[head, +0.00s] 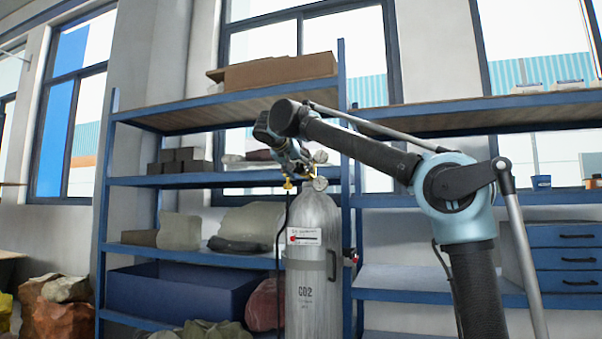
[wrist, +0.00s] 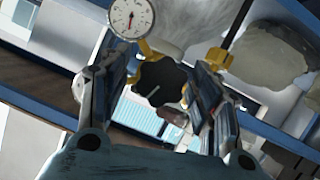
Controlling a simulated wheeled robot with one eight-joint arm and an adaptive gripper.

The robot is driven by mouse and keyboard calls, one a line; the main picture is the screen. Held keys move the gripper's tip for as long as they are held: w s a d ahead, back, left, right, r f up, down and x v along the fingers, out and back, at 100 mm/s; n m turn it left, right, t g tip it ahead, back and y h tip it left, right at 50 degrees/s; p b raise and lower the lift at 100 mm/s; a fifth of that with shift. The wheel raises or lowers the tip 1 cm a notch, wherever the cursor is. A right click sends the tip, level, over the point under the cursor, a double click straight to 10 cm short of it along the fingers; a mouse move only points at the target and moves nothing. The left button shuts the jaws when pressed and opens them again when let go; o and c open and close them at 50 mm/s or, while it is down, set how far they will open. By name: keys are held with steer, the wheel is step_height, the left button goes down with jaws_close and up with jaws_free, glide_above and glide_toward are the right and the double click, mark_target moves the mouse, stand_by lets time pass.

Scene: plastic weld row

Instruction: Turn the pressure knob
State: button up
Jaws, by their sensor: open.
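The pressure knob (wrist: 160,82) is black and lobed, with a pale line on its face. In the wrist view it lies between the two fingers of my gripper (wrist: 160,108), which are apart, with a gap visible on each side of it. A round white gauge (wrist: 131,17) sits just above it on yellow fittings. In the head view the grey CO2 cylinder (head: 313,250) stands upright with the gauge and brass fittings on top. My gripper (head: 297,165) is at those fittings, and the knob is hidden there.
Blue shelves (head: 225,182) with boxes and bags stand behind the cylinder. A cardboard box (head: 280,72) lies on the top shelf. A black hose (head: 280,240) with a yellow end hangs left of the cylinder. Blue drawers (head: 565,258) stand at right.

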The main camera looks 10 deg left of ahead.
steer(key=shift+c, duration=0.2)
steer(key=c, duration=1)
steer(key=shift+n, duration=0.3)
steer(key=shift+c, duration=0.2)
steer(key=o, duration=1.1)
steer(key=v, duration=1.1)
steer(key=shift+s+a+r, duration=0.1)
steer(key=shift+s+a, duration=0.15)
steer(key=shift+s, duration=0.1)
